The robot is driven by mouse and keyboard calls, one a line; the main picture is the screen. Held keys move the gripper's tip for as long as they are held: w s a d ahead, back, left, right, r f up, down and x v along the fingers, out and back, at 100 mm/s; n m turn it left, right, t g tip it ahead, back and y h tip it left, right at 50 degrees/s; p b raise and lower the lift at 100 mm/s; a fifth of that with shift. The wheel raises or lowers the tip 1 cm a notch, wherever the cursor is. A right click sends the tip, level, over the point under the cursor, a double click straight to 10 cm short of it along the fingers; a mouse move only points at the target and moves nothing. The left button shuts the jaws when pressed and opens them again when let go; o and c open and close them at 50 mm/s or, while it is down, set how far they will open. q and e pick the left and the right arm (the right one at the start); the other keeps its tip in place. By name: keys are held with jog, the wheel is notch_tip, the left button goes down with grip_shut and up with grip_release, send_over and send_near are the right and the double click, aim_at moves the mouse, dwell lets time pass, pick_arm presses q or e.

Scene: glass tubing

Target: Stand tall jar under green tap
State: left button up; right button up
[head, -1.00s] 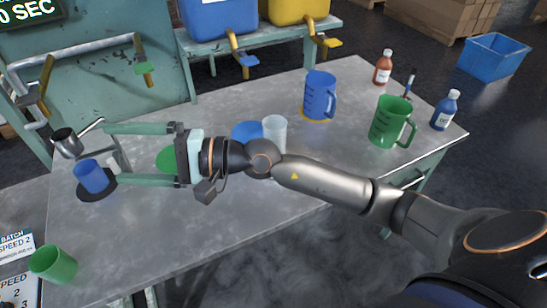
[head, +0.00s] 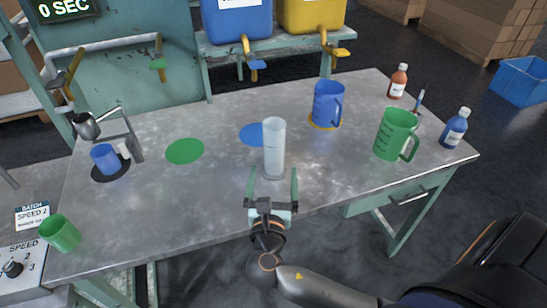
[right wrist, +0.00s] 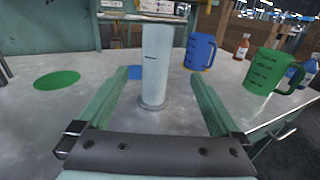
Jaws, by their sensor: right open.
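The tall jar (head: 274,148) is a clear, pale cylinder on a round foot, upright on the table at the front of the blue spot. My right gripper (head: 273,182) is open in front of the jar, its fingers pointing at it. In the right wrist view the jar (right wrist: 155,65) stands between and just beyond the fingertips (right wrist: 159,78), apart from them. My left gripper is not in view.
A blue pitcher (head: 327,104) and a green pitcher (head: 396,134) stand to the right of the jar, with bottles beyond. A blue cup (head: 105,159) sits at the left under a metal spout. A green cup (head: 60,233) is at the front left. The middle-left of the table is clear.

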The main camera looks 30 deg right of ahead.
aim_at(274, 144)
jog(key=x, duration=1.1)
jog(key=shift+w+a+r, duration=0.1)
jog(key=shift+w+r, duration=0.05)
jog(key=shift+w, duration=0.2)
grip_shut()
dwell(0.3)
